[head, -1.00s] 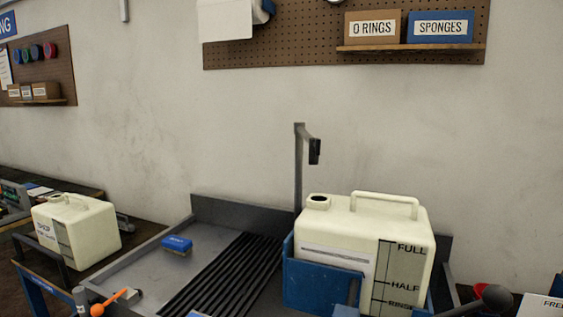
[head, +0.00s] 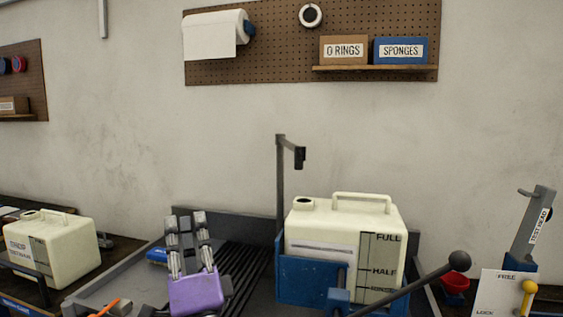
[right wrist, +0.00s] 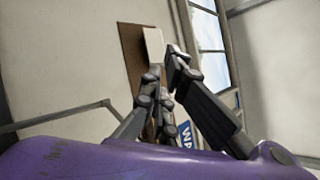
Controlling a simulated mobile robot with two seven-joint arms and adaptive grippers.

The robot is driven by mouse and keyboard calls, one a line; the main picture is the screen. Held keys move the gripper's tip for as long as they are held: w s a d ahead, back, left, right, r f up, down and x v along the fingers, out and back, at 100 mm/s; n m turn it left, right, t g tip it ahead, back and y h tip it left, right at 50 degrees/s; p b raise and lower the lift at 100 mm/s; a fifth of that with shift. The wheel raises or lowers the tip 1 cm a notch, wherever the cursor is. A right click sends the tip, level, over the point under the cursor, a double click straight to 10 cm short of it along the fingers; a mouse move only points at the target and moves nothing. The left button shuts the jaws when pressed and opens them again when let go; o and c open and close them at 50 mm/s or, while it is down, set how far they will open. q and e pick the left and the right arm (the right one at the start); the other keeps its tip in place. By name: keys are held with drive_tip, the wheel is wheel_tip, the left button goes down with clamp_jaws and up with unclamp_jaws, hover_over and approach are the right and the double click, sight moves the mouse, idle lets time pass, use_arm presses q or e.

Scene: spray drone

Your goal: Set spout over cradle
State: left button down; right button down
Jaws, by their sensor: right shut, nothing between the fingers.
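The spout (head: 299,157) is a dark nozzle on a short arm at the top of a grey upright post (head: 280,190) in the head view. In the picture it hangs above the open neck of a cream tank; I cannot tell whether it is directly over it in depth. The tank (head: 343,222) sits upright in the blue cradle (head: 300,277). My right gripper (head: 186,222) is shut and empty, raised over the sink left of the cradle, fingers pointing up. It also shows in the right wrist view (right wrist: 165,70). My left gripper is not in view.
A lever with a black ball knob (head: 459,258) slants up in front of the cradle's right side. A red funnel-like cup (head: 455,284) and a FREE/LOCK panel (head: 505,290) lie right. Another cream tank (head: 50,250) stands left. A blue sponge (head: 157,257) lies behind my right gripper.

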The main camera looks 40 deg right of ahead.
drive_tip(key=s+d+r+m+g+h, duration=0.2)
drive_tip(key=d+r+m+g+h, duration=0.5)
drive_tip(key=m, duration=1.1)
drive_tip(key=s+d+r+m+g+h, duration=0.2)
drive_tip(key=d+r+m+g+h, duration=0.2)
drive_tip(key=r+m+g+h, duration=0.9)
drive_tip(key=w+d+f+m+t+y, duration=0.2)
drive_tip(key=w+f+m+t+y, duration=0.2)
drive_tip(key=f+m+y, duration=0.8)
drive_tip(key=w+d+r+m+h+p, duration=0.1)
drive_tip(key=w+d, duration=0.1)
drive_tip(key=d, duration=0.4)
drive_tip(key=w+d+m+h+p, duration=0.1)
drive_tip(key=w+d+p, duration=0.1)
drive_tip(key=d, duration=0.4)
drive_tip(key=shift+w+d+r, duration=0.15)
drive_tip(key=shift+w+r, duration=0.1)
drive_tip(key=shift+r, duration=0.15)
